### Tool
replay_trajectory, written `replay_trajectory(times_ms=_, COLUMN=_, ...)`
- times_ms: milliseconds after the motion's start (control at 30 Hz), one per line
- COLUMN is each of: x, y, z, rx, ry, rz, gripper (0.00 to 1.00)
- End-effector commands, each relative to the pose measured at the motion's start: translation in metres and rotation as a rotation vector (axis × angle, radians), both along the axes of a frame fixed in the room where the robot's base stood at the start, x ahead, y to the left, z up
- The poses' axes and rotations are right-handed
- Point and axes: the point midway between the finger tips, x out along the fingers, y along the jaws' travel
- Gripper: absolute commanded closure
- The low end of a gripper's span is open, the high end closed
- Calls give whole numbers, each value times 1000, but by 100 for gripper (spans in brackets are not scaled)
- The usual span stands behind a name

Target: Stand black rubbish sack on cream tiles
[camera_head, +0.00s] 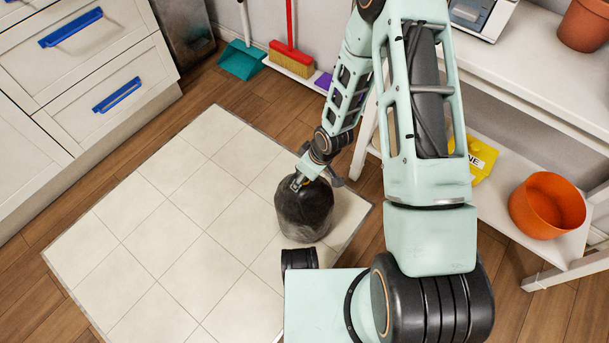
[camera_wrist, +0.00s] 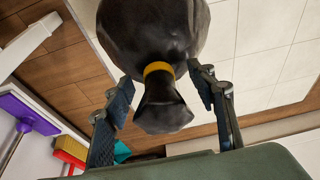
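The black rubbish sack (camera_head: 305,213) stands upright on the cream tiles (camera_head: 185,225), near their right edge. In the wrist view, the sack (camera_wrist: 150,30) shows its tied neck with a yellow band (camera_wrist: 158,68) and a gathered black top. My gripper (camera_wrist: 160,85) is open, with one finger on each side of the neck and a visible gap on both sides. In the head view, my gripper (camera_head: 312,181) is at the top of the sack, and my arm hides part of that area.
A white shelf unit on the right holds an orange bowl (camera_head: 547,205) and a yellow packet (camera_head: 476,158). A teal dustpan (camera_head: 242,60) and red brush (camera_head: 290,55) stand by the back wall. White drawers (camera_head: 90,60) are at left. The left tiles are clear.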

Motion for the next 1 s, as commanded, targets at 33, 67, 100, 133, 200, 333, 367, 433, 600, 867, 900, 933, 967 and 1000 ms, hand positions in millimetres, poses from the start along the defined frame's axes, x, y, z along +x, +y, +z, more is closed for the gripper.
replay_trajectory(times_ms=33, x=0, y=0, z=0, rx=0, ry=0, rz=0, gripper=49)
replay_trajectory(times_ms=67, x=0, y=0, z=0, rx=0, ry=0, rz=0, gripper=49)
replay_trajectory(times_ms=100, x=0, y=0, z=0, rx=0, ry=0, rz=0, gripper=49)
replay_trajectory(times_ms=133, x=0, y=0, z=1, rx=0, ry=0, rz=0, gripper=49)
replay_trajectory(times_ms=200, x=0, y=0, z=4, rx=0, ry=0, rz=0, gripper=49)
replay_trajectory(times_ms=333, x=-2, y=-5, z=25, rx=0, ry=-2, rz=-2, gripper=49)
replay_trajectory(times_ms=367, x=-4, y=-6, z=31, rx=-1, ry=-1, rz=-2, gripper=49)
replay_trajectory(times_ms=433, x=-6, y=-10, z=46, rx=0, ry=-2, rz=-2, gripper=49)
replay_trajectory(times_ms=600, x=-13, y=-19, z=82, rx=-1, ry=-2, rz=-3, gripper=49)
replay_trajectory(times_ms=867, x=-20, y=-27, z=114, rx=0, ry=0, rz=-2, gripper=49)
replay_trajectory(times_ms=900, x=-21, y=-27, z=116, rx=0, ry=0, rz=-1, gripper=49)
replay_trajectory(times_ms=933, x=-21, y=-27, z=117, rx=0, ry=0, rz=-1, gripper=49)
replay_trajectory(times_ms=967, x=-21, y=-28, z=118, rx=0, ry=0, rz=0, gripper=49)
replay_trajectory(times_ms=1000, x=-22, y=-28, z=118, rx=0, ry=0, rz=0, gripper=49)
